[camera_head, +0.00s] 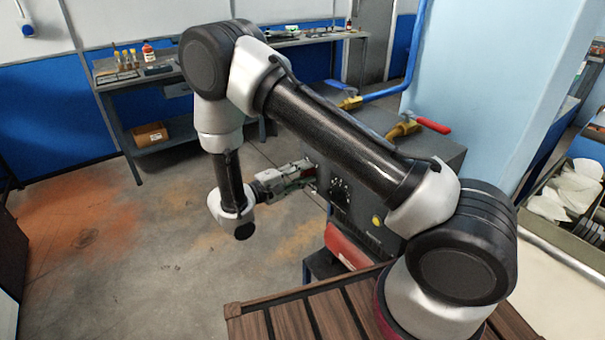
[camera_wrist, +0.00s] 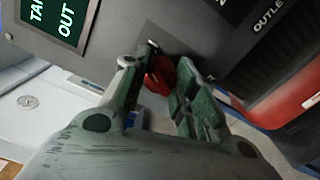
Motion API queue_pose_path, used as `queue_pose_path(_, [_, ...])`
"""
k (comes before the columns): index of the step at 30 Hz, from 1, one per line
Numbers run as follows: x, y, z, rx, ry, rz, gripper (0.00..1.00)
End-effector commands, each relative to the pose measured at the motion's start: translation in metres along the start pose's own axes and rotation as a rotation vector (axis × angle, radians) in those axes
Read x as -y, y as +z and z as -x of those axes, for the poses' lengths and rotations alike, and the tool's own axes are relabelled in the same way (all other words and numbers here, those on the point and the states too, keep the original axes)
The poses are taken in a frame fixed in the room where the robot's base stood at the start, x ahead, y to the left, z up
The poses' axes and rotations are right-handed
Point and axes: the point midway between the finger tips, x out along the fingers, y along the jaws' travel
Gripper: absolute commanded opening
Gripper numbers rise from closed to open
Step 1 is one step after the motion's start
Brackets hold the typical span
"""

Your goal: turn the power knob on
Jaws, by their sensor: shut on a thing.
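The dark control panel (camera_head: 352,215) faces left on the grey cabinet in the head view. My gripper (camera_head: 310,174) reaches its upper left part, and the fingertips meet the panel there. In the wrist view my gripper (camera_wrist: 168,72) has its two green-padded fingers on either side of a small red knob (camera_wrist: 159,77), shut on it. This appears to be the power knob; no label for it is readable. The fingers hide part of it, so its turned position cannot be told. In the head view the knob is hidden by the gripper.
A black dial (camera_head: 340,193) and a yellow button (camera_head: 377,221) are on the panel beside my gripper. A red-handled valve (camera_head: 432,125) and a blue-handled valve (camera_head: 350,101) stand above the cabinet. Floor left of the panel is clear.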

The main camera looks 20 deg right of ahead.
Motion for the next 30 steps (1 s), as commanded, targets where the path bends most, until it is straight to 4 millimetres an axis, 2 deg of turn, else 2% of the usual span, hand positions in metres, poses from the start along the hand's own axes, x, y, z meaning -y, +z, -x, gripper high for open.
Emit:
queue_pose_path(12, [0.0009, 0.0001, 0.0003, -0.001, -0.002, -0.226, 0.05])
queue_pose_path(30, [0.0012, 0.0001, 0.0003, 0.000, -0.002, -0.275, 0.05])
